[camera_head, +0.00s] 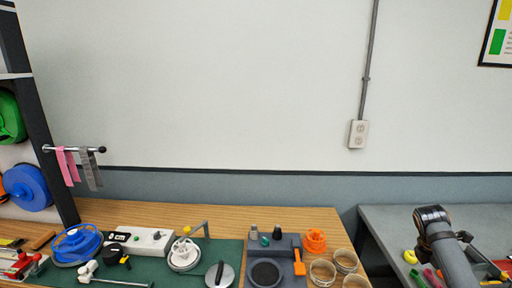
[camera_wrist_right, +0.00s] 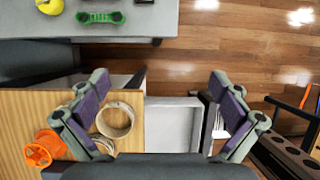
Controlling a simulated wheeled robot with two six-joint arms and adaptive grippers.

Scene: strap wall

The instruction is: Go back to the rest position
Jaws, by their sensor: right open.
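My right gripper (camera_wrist_right: 158,82) shows in the right wrist view with its two fingers wide apart and nothing between them. Below the gap lie the right end of the wooden bench, a pale grey open surface and the brown floor. In the head view part of my right arm rises at the lower right, in front of the grey side table; its fingers cannot be made out there. My left gripper is in neither view. A pink strap (camera_head: 67,167) and a grey strap (camera_head: 91,170) hang side by side from a metal peg (camera_head: 58,149) at the left.
The wooden bench (camera_head: 316,220) carries a green mat (camera_head: 232,246), a blue spool (camera_head: 77,244), a white box (camera_head: 143,240), an orange part (camera_head: 315,240) and several round rings. The grey side table (camera_head: 382,216) holds small coloured items. The wall above is mostly clear.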

